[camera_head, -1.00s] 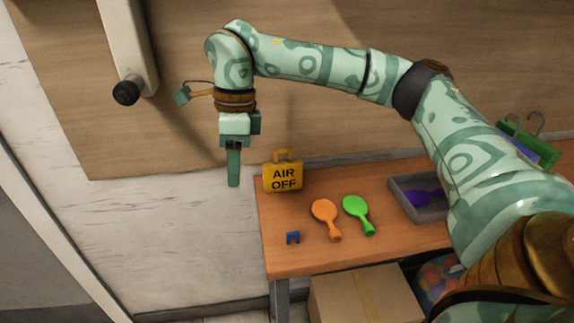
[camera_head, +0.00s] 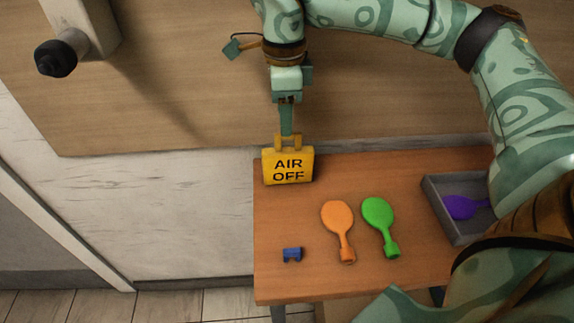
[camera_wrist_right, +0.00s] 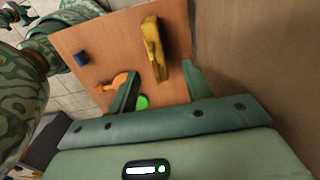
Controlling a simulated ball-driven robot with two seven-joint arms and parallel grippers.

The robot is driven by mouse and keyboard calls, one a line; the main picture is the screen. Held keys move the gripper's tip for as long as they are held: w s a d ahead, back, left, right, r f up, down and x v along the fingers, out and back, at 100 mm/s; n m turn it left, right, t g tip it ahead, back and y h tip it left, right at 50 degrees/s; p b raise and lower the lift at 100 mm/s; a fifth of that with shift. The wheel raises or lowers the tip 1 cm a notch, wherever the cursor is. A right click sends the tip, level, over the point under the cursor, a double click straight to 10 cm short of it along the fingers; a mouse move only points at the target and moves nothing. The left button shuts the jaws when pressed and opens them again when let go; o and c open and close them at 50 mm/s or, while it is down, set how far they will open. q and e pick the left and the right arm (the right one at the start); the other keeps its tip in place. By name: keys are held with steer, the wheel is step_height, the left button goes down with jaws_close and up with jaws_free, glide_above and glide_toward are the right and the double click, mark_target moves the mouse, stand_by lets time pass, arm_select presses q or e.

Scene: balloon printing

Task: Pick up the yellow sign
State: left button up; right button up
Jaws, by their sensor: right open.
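The yellow sign (camera_head: 288,166) reads "AIR OFF" and stands upright at the back left corner of the orange-brown table. A handle rises from its top. My right gripper (camera_head: 286,122) points down just above and behind the handle in the head view. In the right wrist view the yellow sign (camera_wrist_right: 154,48) is seen from above, ahead of the open right fingers (camera_wrist_right: 158,86).
An orange balloon (camera_head: 337,217) and a green balloon (camera_head: 378,213) lie on the table (camera_head: 300,285). A grey tray (camera_head: 437,205) at the right holds a purple balloon (camera_head: 463,207). A wall stands behind.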

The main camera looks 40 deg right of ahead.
mark_target(286, 150)
step_height(286, 150, down, 4)
steer(key=shift+w+r+b, duration=0.1)
steer(key=shift+r+b, duration=0.05)
steer(key=shift+b, duration=0.25)
steer(key=shift+s+f+b, duration=0.2)
steer(key=shift+f+b, duration=0.15)
steer(key=shift+f, duration=0.4)
steer(key=f+b, duration=0.1)
steer(key=f, duration=0.1)
steer(key=f+b, duration=0.1)
steer(key=f, duration=0.1)
steer(key=shift+s+a+f, duration=0.15)
steer(key=shift+s+f, duration=0.05)
steer(key=shift+f, duration=0.05)
steer(key=shift+r, duration=0.15)
steer(key=shift+s, duration=0.1)
jaws_close()
